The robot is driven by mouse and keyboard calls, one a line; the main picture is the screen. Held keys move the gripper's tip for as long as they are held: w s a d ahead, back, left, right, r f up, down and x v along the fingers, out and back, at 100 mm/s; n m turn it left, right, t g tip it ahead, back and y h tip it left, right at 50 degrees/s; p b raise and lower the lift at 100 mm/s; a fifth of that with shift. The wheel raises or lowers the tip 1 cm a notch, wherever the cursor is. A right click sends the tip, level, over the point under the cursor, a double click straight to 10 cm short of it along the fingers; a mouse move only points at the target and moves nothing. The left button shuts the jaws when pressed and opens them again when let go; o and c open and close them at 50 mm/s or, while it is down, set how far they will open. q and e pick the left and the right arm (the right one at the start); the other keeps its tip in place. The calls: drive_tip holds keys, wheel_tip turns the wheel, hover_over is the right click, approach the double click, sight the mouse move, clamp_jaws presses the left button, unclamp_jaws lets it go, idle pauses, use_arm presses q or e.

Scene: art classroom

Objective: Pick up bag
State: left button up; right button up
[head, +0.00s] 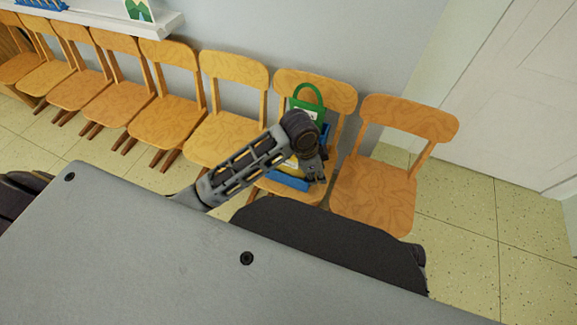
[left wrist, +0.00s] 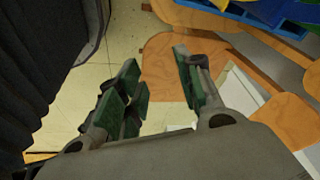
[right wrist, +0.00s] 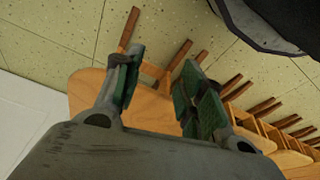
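The bag (head: 299,104) has a green loop handle and sits on a wooden chair, second from the right in the head view. Green, yellow and blue parts show around my left arm, which hides much of the middle. My left gripper (head: 316,168) is in front of the bag's right side. In the left wrist view, the left gripper (left wrist: 160,88) is open and empty, with blue, yellow and green parts (left wrist: 252,12) at the top right, outside the fingers. My right gripper (right wrist: 158,82) is open and empty, with a wooden chair behind its fingers.
Wooden chairs (head: 168,103) stand in a row along the wall. The rightmost chair (head: 375,192) is empty, beside the bag's chair. A white shelf (head: 110,17) is at the upper left, a door (head: 525,95) at the right. Speckled floor (head: 465,205) is clear at the right.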

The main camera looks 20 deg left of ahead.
sight(288, 160)
use_arm(q)
drive_tip(key=w+a+r+m+g+y, duration=0.1)
drive_tip(key=w+a+r+m+y, duration=0.1)
drive_tip(key=w+a+m, duration=0.3)
drive_tip(key=shift+w+a+r+g+y, duration=0.4)
drive_tip(key=shift+w+a, duration=0.3)
drive_tip(key=shift+w, duration=1.1)
use_arm(e)
drive_tip(key=s+f, duration=0.4)
drive_tip(key=f, duration=0.9)
drive_tip(key=shift+s+f+g, duration=0.15)
drive_tip(key=shift+f+g, duration=0.05)
drive_tip(key=shift+g, duration=0.1)
use_arm(q)
drive_tip(key=shift+f, duration=0.1)
use_arm(e)
drive_tip(key=shift+r, duration=0.1)
use_arm(q)
drive_tip(key=shift+f+b, duration=0.3)
drive_tip(key=shift+f, duration=0.65)
drive_tip(key=shift+f+b, duration=0.75)
drive_tip(key=shift+f, duration=2.55)
use_arm(e)
wheel_tip(288, 160, up, 6)
drive_tip(key=a, duration=0.1)
drive_tip(key=shift+w+a+g, duration=0.3)
drive_tip(key=shift+w+a, duration=0.05)
drive_tip(key=shift+w, duration=0.1)
